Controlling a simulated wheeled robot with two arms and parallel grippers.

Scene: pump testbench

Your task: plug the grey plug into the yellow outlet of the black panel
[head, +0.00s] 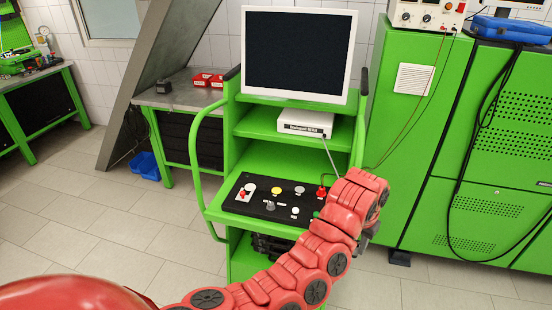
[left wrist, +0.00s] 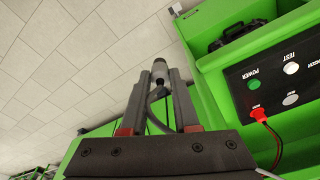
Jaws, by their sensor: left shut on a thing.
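The black panel (head: 240,207) lies on the green cart's shelf. Its yellow outlet (head: 277,191) shows as a small round spot near the panel's middle back. In the left wrist view part of the panel (left wrist: 275,77) is at the right, but the yellow outlet is not seen there. My left gripper (head: 364,242) is mostly hidden behind my wrist, to the right of the panel. In the left wrist view its fingers (left wrist: 160,88) are shut on the grey plug (left wrist: 159,66), whose cable hangs between them. The plug is apart from the panel. My right gripper is not in view.
A red plug (head: 322,190) with a cable sits in the panel's right side; it also shows in the left wrist view (left wrist: 259,115). A white box (head: 305,123) and monitor (head: 298,55) are above. A green handle rail (head: 203,160) borders the cart's left.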

